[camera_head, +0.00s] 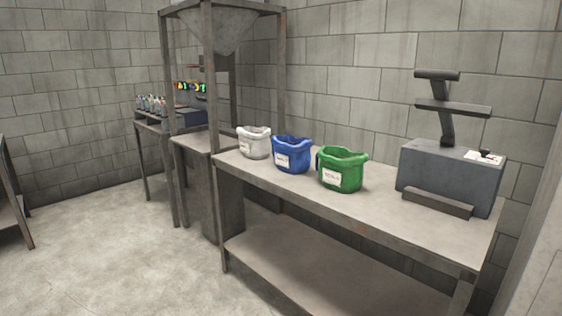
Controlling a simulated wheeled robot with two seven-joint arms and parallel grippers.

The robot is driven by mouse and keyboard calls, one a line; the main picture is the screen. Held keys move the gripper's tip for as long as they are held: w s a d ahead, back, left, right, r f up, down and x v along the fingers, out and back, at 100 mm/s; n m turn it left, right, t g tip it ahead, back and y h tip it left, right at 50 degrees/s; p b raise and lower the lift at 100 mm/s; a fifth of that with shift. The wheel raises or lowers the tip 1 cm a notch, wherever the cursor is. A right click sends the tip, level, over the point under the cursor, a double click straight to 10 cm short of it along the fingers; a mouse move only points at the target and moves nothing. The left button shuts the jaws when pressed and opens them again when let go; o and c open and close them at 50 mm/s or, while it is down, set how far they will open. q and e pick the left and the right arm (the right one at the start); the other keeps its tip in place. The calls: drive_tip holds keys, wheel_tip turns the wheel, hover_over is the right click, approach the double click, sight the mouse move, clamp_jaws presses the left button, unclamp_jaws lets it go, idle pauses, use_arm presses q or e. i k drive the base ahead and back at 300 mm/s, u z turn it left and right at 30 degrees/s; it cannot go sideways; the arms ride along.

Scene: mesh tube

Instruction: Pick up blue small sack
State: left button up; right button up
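The blue small sack (291,155) stands upright and open-topped on the table, with a white label on its front. It is in the middle of a row of sacks. A white sack (254,143) is to its left and a green sack (342,169) is to its right. Neither of my grippers shows in the head view.
The sacks stand on a long table (400,225) with a lower shelf (290,262). A grey machine (452,175) occupies the table's right end. A metal frame with a hopper (215,28) rises at the left. The floor (110,250) in front is clear.

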sight(292, 155)
drive_tip(key=z, duration=0.5)
drive_tip(key=k, duration=0.25)
drive_tip(key=u, duration=1.9)
drive_tip(key=i, duration=2.15)
drive_tip(key=z, duration=0.45)
drive_tip(key=i, duration=1.15)
drive_tip(key=z, duration=1.3)
